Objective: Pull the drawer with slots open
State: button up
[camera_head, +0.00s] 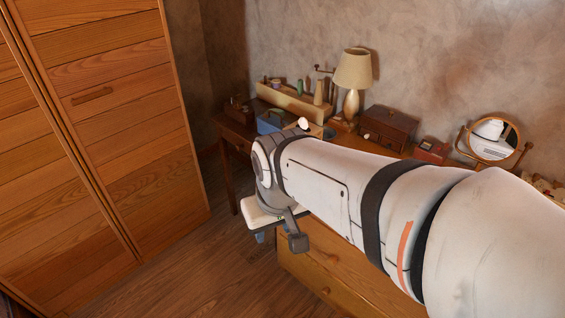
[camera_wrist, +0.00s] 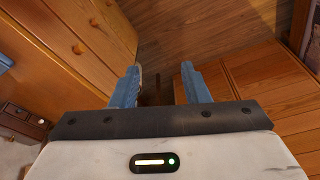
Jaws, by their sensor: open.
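A wooden dresser stands below my arm, with closed drawer fronts (camera_head: 345,283) carrying small round knobs. The same fronts and knobs show at upper left in the wrist view (camera_wrist: 88,62). I cannot make out slots on any of these fronts, so I cannot tell which drawer is the slotted one. My gripper (camera_wrist: 158,70) is open, its two blue fingers apart with nothing held between them. It hangs over the floor beside the dresser, pointing down and away from the drawer fronts. In the head view my arm hides much of the dresser, and the fingers are mostly hidden.
A tall wooden wardrobe (camera_head: 105,120) stands at left. Bare wooden floor (camera_head: 190,260) lies between wardrobe and dresser.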

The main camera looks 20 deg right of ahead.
jog(key=shift+o, duration=0.9)
jog(key=s+d+f+n+g+h+b, duration=0.2)
jog(key=d+f+n+g+h+b, duration=0.1)
jog(key=d+f, duration=0.5)
jog(key=f+g+h, duration=0.1)
jog(key=g, duration=0.1)
jog(key=shift+d+f+g+h, duration=0.25)
jog(key=shift+f+g+h, duration=0.05)
jog(key=shift+g+h, duration=0.1)
jog(key=w+d+f+n+g+h+b, duration=0.2)
jog(key=d+f+n+h+b, duration=0.1)
jog(key=d+f+n+h, duration=0.5)
jog(key=w+d+f+n+t+h+b, duration=0.4)
jog(key=w+f+n+t, duration=0.75)
jog(key=f+n, duration=0.3)
jog(key=shift+t, duration=0.35)
jog(key=x, duration=0.7)
jog(key=shift+s+d+f, duration=0.15)
jog(key=shift+s+f, duration=0.05)
jog(key=shift+f, duration=0.05)
grip_shut()
